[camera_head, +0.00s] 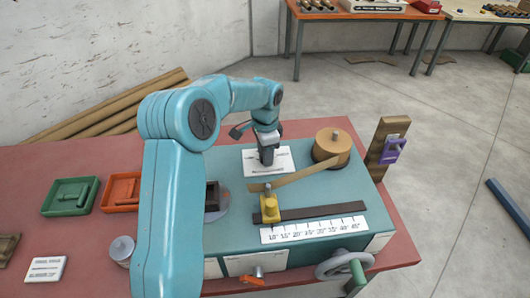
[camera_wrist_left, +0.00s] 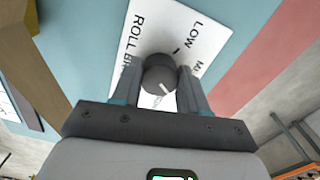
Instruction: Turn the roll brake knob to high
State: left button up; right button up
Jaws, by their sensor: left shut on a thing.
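The roll brake knob (camera_wrist_left: 158,72) is a dark round knob on a white label plate (camera_wrist_left: 208,28). A short white mark is visible on the knob. My left gripper (camera_wrist_left: 160,88) is shut on the knob, one finger at each side. In the head view my left gripper (camera_head: 267,158) points down over the white plate (camera_head: 285,165) and hides the knob there. My right gripper is not in view.
A brown paper roll (camera_head: 326,147) stands right of the plate, its strip running to a yellow guide (camera_head: 270,209) by a scale (camera_head: 314,229). A handwheel (camera_head: 333,266) is at the front. A wooden post (camera_head: 386,151) with a purple clamp stands right; green (camera_head: 66,209) and orange trays lie left.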

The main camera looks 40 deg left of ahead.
pick_arm(q)
jog(key=m, duration=0.4)
jog(key=shift+w+f, duration=0.1)
jog(key=shift+m, duration=1.6)
jog(key=shift+d+f, duration=0.1)
jog(key=o, duration=1.1)
jog(key=shift+c, duration=0.2)
jog(key=shift+w, duration=0.1)
jog(key=shift+r, duration=0.3)
notch_tip(320, 180, up, 16)
